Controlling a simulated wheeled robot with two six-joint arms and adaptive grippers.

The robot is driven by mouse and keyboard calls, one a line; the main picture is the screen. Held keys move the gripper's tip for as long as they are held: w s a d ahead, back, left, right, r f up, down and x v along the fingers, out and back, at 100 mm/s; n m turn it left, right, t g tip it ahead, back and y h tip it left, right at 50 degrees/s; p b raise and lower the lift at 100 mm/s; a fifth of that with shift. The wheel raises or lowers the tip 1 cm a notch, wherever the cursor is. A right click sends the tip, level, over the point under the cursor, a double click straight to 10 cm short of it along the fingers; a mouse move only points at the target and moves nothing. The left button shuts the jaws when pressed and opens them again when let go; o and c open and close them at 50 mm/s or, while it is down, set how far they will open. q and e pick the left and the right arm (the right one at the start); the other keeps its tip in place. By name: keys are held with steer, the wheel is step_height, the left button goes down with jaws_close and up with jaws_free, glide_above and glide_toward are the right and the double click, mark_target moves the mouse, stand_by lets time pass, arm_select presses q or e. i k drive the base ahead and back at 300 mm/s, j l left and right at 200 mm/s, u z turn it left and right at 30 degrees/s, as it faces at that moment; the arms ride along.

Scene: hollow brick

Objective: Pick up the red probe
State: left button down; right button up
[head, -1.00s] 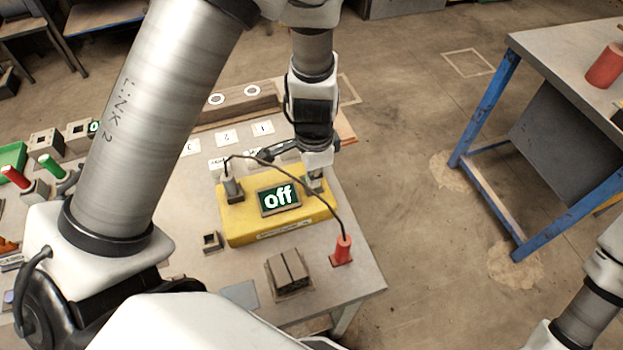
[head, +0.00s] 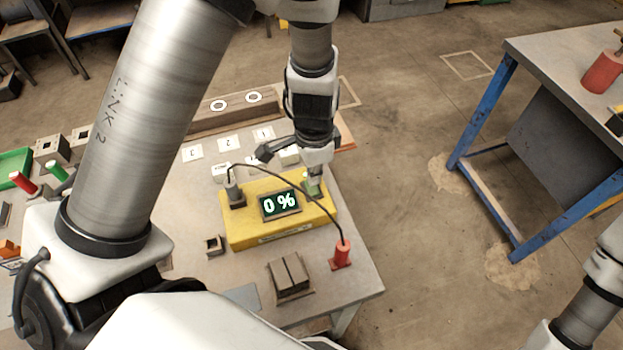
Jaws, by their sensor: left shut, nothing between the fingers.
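The red probe (head: 342,252) stands upright in a small red holder at the right front of the table (head: 350,285). A black cable runs from its top to a grey post on the left of the yellow meter box (head: 262,233). My left gripper (head: 313,182) points down at the box's back right corner, at a green-lit button there. It is shut and holds nothing. The red probe is apart from it, nearer the front. My right gripper is out of view; only part of that arm shows at lower right.
A brown split block (head: 288,274) and a small square socket (head: 214,245) sit in front of the box. White numbered cards lie behind it. A blue-legged table (head: 485,165) with a red cylinder (head: 601,72) stands at right, with clear floor between.

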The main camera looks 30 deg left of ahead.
mark_target(341, 260)
steer(key=k+l, duration=0.65)
steer(key=k, duration=0.25)
